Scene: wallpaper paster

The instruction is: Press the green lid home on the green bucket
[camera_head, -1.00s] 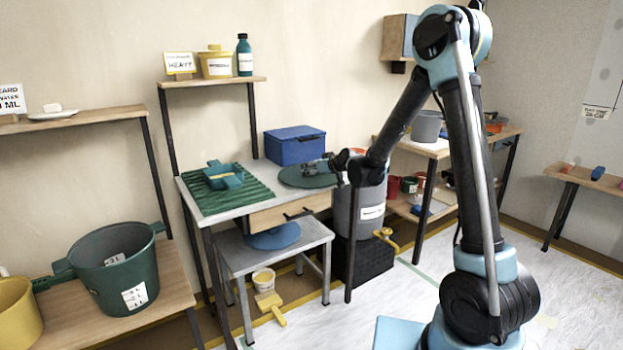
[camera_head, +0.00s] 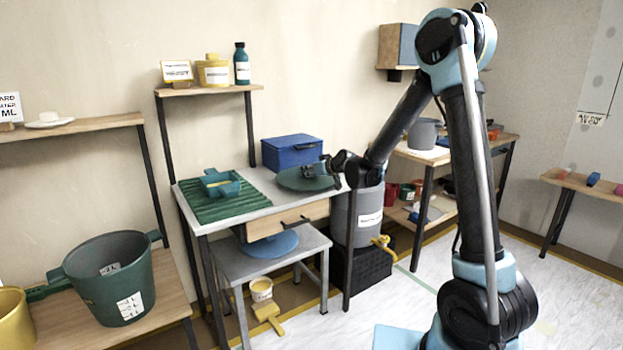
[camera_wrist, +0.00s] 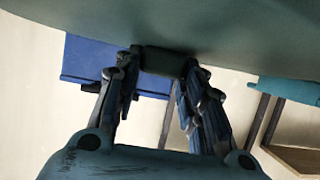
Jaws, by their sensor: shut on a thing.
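The green lid (camera_head: 297,180) is a flat dark-green disc at the right end of the grey worktable, in front of the blue box. My gripper (camera_head: 318,168) is shut on its small handle. In the wrist view, the fingers close on the dark handle (camera_wrist: 165,62), with the lid's broad face (camera_wrist: 220,25) across the top. I cannot tell whether the lid touches the table. The green bucket (camera_head: 84,291) stands upright and open on the low wooden bench at the lower left, well apart from the lid. White labels show on its wall and inside.
A ridged green mat (camera_head: 215,208) with a green tool on it covers the table's left part. The blue box (camera_head: 292,154) stands behind the lid. A yellow bucket (camera_head: 12,318) is beside the green one. A grey stool (camera_head: 285,262) stands below the table; open floor lies right.

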